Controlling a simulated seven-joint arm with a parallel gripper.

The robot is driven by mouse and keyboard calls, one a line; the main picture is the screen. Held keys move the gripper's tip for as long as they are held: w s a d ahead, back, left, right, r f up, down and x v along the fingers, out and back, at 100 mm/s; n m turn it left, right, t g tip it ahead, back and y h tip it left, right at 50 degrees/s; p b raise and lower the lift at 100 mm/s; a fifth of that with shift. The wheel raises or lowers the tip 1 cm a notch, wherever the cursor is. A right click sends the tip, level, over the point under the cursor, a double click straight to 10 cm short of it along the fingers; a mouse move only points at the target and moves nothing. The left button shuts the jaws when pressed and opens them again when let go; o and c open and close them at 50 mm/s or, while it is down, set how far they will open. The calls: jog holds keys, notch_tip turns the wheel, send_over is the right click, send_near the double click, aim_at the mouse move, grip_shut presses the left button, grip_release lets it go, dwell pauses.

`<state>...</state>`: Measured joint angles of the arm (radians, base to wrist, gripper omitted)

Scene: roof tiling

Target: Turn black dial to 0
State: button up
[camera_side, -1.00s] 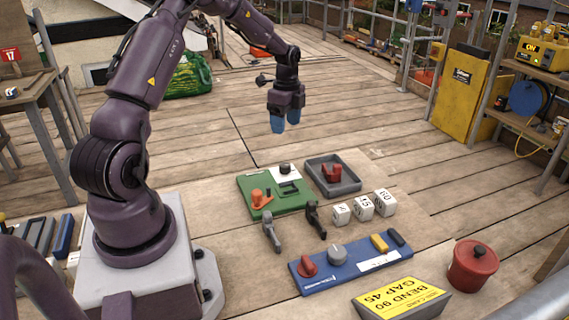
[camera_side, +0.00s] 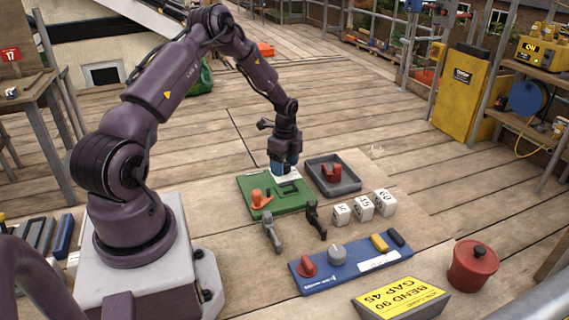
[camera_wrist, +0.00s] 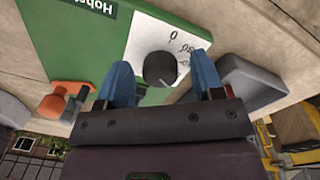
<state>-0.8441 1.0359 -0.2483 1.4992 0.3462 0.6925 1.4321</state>
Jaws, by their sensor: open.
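The black dial (camera_wrist: 160,68) sits on a white plate (camera_wrist: 183,42) at one end of the green board (camera_side: 256,184). In the wrist view, printed marks, one like a 0, stand on the plate beside the dial. My gripper (camera_side: 284,171) is over this end of the board and hides the dial in the side view. In the wrist view my gripper (camera_wrist: 164,80) is open, with one blue finger on each side of the dial. I see gaps between the fingers and the dial; I cannot tell how high the fingertips are above the plate.
An orange clamp (camera_side: 261,198) is on the green board. A grey tray (camera_side: 345,186) with a red part stands close to the right. Two handled tools (camera_side: 270,231), white number blocks (camera_side: 363,208) and a blue board (camera_side: 318,276) with knobs lie in front.

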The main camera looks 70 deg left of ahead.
jog(key=c, duration=0.9)
